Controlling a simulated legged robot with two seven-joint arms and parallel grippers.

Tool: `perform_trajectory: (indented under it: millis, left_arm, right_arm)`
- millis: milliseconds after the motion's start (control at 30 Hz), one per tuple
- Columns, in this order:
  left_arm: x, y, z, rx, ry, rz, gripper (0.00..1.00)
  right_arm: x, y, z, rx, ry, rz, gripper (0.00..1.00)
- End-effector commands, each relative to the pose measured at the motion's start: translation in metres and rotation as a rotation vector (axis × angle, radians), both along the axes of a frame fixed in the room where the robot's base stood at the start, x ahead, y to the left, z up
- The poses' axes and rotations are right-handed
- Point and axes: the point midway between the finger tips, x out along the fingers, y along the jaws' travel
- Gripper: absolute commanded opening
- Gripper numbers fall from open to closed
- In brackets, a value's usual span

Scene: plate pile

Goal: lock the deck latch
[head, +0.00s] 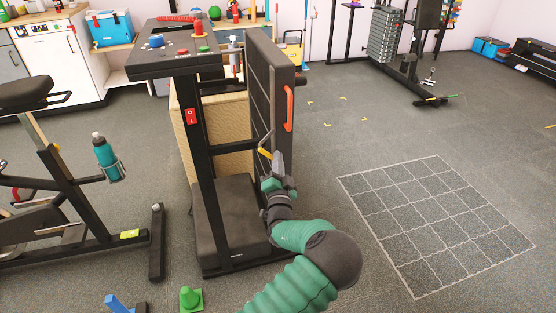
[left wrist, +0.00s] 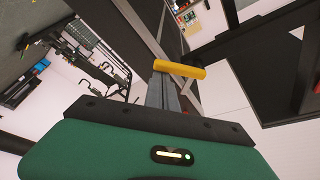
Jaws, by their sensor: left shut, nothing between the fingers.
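The folding treadmill's deck (head: 279,80) stands upright against its dark frame. The deck latch has a yellow handle (head: 265,153) low on the deck's side. My left gripper (head: 277,156) is just to the right of this handle and is shut and empty. In the left wrist view the yellow handle (left wrist: 181,69) lies across the tips of the shut fingers (left wrist: 163,80). Whether they touch it I cannot tell. My right gripper is not in view.
An orange grab bar (head: 289,108) is on the deck above my gripper. An exercise bike with a teal bottle (head: 105,157) stands at the left. A green cone (head: 190,298) is on the floor in front. The floor to the right is open around a white marked grid (head: 435,220).

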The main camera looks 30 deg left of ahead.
Motion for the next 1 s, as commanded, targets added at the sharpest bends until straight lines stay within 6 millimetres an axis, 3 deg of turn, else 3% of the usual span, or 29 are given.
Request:
perform_trajectory:
  millis: [1000]
  left_arm:
    - [-0.023, 0.02, -0.021, 0.454, 0.532, 0.0, 0.0]
  right_arm:
    - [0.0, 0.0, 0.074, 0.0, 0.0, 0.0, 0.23]
